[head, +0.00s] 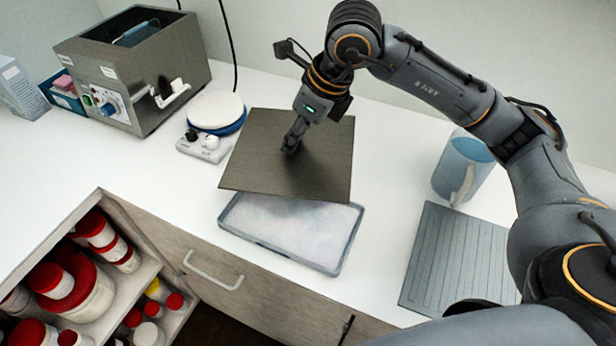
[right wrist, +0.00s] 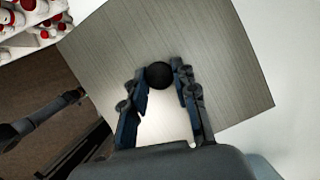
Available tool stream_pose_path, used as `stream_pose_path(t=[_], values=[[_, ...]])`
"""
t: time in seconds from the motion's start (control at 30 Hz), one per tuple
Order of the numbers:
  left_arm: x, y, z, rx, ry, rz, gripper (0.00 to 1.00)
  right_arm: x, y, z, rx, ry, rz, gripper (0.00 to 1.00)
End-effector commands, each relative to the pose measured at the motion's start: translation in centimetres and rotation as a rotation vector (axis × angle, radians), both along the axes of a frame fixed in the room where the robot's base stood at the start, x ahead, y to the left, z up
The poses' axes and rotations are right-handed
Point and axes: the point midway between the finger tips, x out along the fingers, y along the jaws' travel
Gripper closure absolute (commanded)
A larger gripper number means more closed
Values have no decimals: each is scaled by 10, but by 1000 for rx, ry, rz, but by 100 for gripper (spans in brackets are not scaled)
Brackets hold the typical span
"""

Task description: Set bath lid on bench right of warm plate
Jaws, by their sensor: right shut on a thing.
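The bath lid (head: 255,165) is a flat grey-brown metal plate with a dark round knob (right wrist: 159,75), seen in the right wrist view. My right gripper (head: 291,146) is shut on the knob from above and holds the lid over the bench (head: 390,175), slightly tilted. The lid also fills much of the right wrist view (right wrist: 215,50). The warm plate (head: 217,111), a small white unit with a round top and blue rim, stands just left of the lid. The bath (head: 182,55), a metal box with knobs and a tap, stands at the back left. My left gripper is out of view.
A shallow tray with pale contents (head: 335,268) lies at the bench's front, partly beneath the lid. A blue translucent jug (head: 462,168) and a grey ribbed mat (head: 425,262) are at right. Open shelves with red-lidded jars (head: 85,290) are below left.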

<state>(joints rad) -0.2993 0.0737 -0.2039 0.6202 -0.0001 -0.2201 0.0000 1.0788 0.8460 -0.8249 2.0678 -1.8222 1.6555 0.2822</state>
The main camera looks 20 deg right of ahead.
Motion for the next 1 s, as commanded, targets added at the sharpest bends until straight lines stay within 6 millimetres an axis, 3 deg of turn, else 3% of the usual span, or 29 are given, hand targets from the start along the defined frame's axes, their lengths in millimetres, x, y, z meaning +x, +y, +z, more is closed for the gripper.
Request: stream_pose_path(t=[0.2,0.37,0.77,1.0], values=[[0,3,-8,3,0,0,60,10,0,5,1,-1,-221,100],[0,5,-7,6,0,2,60,14,-5,6,0,2,-287,100],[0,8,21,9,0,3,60,54,-86,-31,-2,6,-297,100],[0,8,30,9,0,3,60,69,-113,-73,0,4,-292,100]])
